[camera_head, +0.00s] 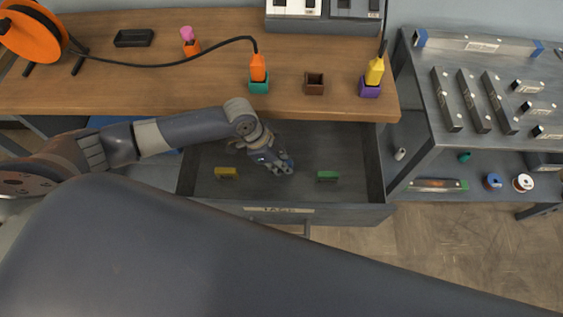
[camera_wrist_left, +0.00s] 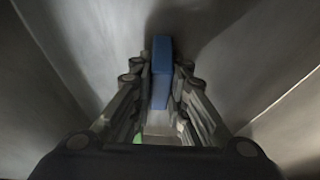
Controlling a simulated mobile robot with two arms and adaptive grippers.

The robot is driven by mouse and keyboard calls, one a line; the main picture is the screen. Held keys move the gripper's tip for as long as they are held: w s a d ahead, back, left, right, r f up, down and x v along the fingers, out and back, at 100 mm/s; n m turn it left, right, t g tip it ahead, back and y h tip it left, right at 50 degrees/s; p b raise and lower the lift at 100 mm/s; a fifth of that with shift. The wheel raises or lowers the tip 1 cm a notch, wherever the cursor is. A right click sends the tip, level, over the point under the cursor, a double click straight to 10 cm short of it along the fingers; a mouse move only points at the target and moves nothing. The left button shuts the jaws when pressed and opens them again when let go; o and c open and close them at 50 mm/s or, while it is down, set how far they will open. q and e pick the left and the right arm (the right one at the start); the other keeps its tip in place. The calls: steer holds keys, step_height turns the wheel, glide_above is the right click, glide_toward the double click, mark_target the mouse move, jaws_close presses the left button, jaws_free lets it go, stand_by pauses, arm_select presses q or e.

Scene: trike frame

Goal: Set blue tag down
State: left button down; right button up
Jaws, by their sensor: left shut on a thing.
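In the head view my left gripper (camera_head: 278,164) reaches into the open grey drawer (camera_head: 345,140), between a yellow tag (camera_head: 226,173) on the left and a green tag (camera_head: 328,176) on the right. In the left wrist view the blue tag (camera_wrist_left: 161,72) stands between the two fingers of the gripper (camera_wrist_left: 160,95), which are shut on it. The grey drawer surface shows around it. In the head view the blue tag is mostly hidden by the gripper; I cannot tell whether it touches the drawer floor. My right gripper is not in view.
The wooden bench top (camera_head: 200,90) overhangs behind the drawer, with plugs in coloured sockets and a black cable. The labelled drawer front (camera_head: 350,213) forms a near wall. A grey shelf unit (camera_head: 470,150) stands to the right. Drawer floor is bare between the tags.

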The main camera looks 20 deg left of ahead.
arm_select(q)
steer(key=shift+f, duration=0.1)
steer(key=c, duration=1.6)
jaws_free()
steer(key=shift+o, duration=0.2)
steer(key=v, duration=1.2)
